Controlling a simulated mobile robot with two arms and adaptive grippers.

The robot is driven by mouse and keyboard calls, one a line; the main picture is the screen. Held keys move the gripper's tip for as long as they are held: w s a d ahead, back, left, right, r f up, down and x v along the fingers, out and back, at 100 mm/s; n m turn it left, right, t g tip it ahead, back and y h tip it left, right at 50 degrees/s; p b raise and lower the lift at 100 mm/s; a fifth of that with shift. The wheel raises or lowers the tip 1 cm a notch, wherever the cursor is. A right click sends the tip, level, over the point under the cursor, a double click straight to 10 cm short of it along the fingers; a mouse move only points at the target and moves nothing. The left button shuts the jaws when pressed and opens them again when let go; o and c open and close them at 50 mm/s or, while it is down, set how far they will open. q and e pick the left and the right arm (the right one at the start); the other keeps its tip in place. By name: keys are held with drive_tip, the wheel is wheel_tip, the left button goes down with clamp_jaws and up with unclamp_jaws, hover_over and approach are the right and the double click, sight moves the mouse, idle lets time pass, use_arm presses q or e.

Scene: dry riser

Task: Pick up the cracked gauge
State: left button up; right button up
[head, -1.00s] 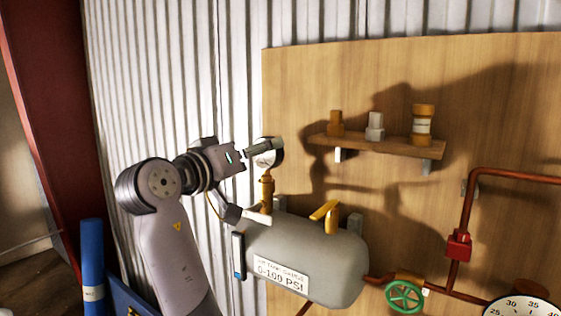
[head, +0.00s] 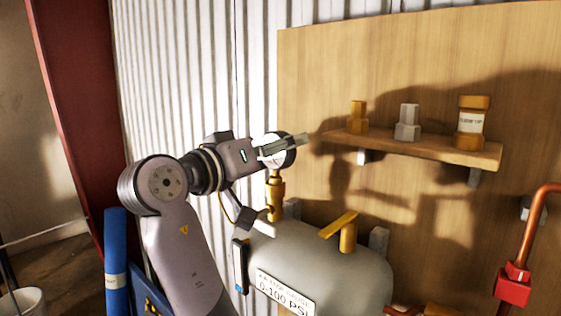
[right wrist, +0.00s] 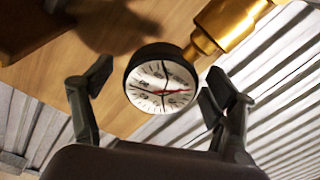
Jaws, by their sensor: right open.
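The cracked gauge (right wrist: 162,80) has a round white dial, a black rim and dark crack lines across its face in the right wrist view. It sits on a brass fitting (right wrist: 225,25). In the head view the gauge (head: 287,160) is upright on the brass stem (head: 275,190) above a grey tank, partly hidden by my fingers. My right gripper (right wrist: 156,84) is open, with one finger on each side of the gauge; I see a gap at the left finger, while the right finger is close to the rim. My left gripper does not show.
The grey tank (head: 330,270) has a yellow lever (head: 340,226) on top, right of the gauge. Corrugated wall (head: 190,90) stands behind.

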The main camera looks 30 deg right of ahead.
drive_tip(key=shift+a, duration=0.1)
drive_tip(key=shift+c, duration=1.7)
drive_tip(key=shift+w+d, duration=0.1)
drive_tip(key=shift+d, duration=0.1)
drive_tip(key=shift+c, duration=4)
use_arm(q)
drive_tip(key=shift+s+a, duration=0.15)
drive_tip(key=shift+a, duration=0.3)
use_arm(e)
drive_tip(key=shift+c, duration=1.4)
